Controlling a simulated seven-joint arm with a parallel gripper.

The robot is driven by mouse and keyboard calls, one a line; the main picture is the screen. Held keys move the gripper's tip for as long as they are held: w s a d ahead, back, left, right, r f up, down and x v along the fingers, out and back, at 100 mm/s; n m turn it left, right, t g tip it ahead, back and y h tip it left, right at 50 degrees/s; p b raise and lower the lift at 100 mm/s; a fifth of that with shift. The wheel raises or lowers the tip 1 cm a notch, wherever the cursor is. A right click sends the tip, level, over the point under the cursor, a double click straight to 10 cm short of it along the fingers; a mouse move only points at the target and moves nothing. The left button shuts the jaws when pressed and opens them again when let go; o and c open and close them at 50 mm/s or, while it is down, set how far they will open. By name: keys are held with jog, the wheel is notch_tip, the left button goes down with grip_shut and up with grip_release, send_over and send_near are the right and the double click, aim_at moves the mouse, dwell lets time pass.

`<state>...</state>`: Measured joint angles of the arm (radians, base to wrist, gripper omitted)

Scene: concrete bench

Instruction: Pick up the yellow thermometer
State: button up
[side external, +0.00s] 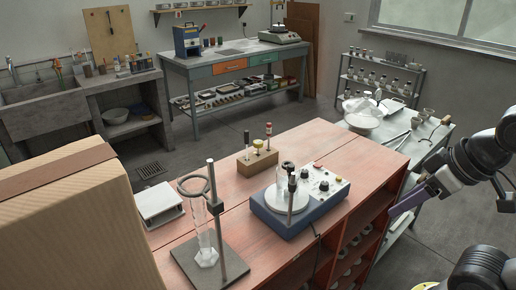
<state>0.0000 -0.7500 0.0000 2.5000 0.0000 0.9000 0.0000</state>
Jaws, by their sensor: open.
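A wooden block (257,162) stands on the red bench top and holds three upright pieces. The middle one has a yellow top (257,144) and sits low in the block; I take it for the yellow thermometer, and its lower part is hidden in the block. Thin dark rods with red parts stand at its left (246,141) and right (268,132). My gripper (398,213) is at the right, well away from the block and beyond the bench's right edge. It is open, with nothing seen between its fingers.
A blue stirrer (325,195) with a glass vessel and post stands right of the block. A ring stand (222,235) with a glass cylinder is in front. A white scale (159,203) is at left. A large wooden box (70,225) fills the left foreground. The bench behind the block is clear.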

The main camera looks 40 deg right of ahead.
aim_at(259, 143)
dwell(0.3)
jog(key=w+r+m+t, duration=0.1)
jog(key=w+r+t, duration=0.1)
jog(key=w+r, duration=0.7)
jog(key=w+d+r+m, duration=0.1)
jog(key=w+r, duration=0.1)
jog(key=w, duration=0.7)
jog(key=w+d+r, duration=0.1)
jog(key=w+r, duration=0.1)
jog(key=w, duration=0.6)
jog(key=w+d+f+h, duration=0.1)
jog(key=w+f, duration=0.2)
jog(key=w, duration=0.4)
jog(key=w+f, duration=0.4)
jog(key=w, duration=0.2)
jog(key=shift+g, duration=0.9)
jog(key=x, duration=1.4)
jog(key=shift+s+f, duration=0.2)
jog(key=shift+f, duration=0.15)
jog(key=shift+x, duration=3.2)
jog(key=shift+d+r, duration=0.1)
jog(key=shift+d, duration=0.05)
grip_shut()
